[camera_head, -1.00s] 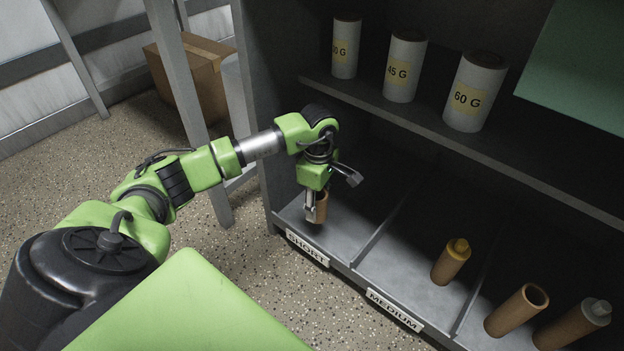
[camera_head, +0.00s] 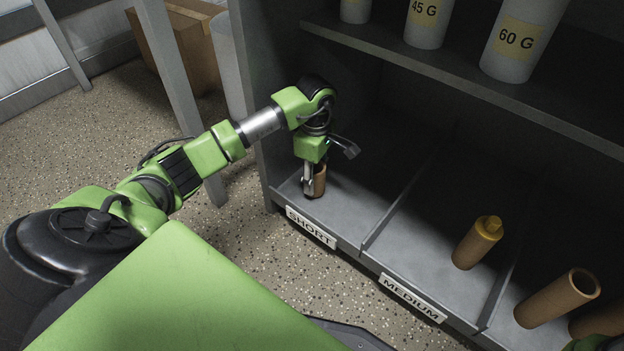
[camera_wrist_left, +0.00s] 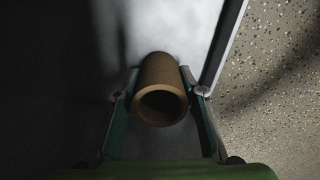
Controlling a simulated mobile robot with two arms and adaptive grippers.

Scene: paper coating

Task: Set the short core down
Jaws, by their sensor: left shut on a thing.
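The short core, a brown cardboard tube (camera_head: 319,180), stands roughly upright in the compartment labelled SHORT (camera_head: 311,228), near its front left corner. My left gripper (camera_head: 312,186) is shut on it from above. In the left wrist view the core (camera_wrist_left: 160,88) sits between the two fingers of my left gripper (camera_wrist_left: 160,112), with its open end facing the camera. Its lower end is at or very close to the grey shelf floor; I cannot tell whether it touches.
A low divider (camera_head: 395,208) separates SHORT from the MEDIUM compartment (camera_head: 412,298). That holds a core with a yellow plug (camera_head: 476,243); an open core (camera_head: 557,298) stands farther right. White rolls, including one marked 60 G (camera_head: 520,40), stand on the upper shelf. The SHORT floor is otherwise clear.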

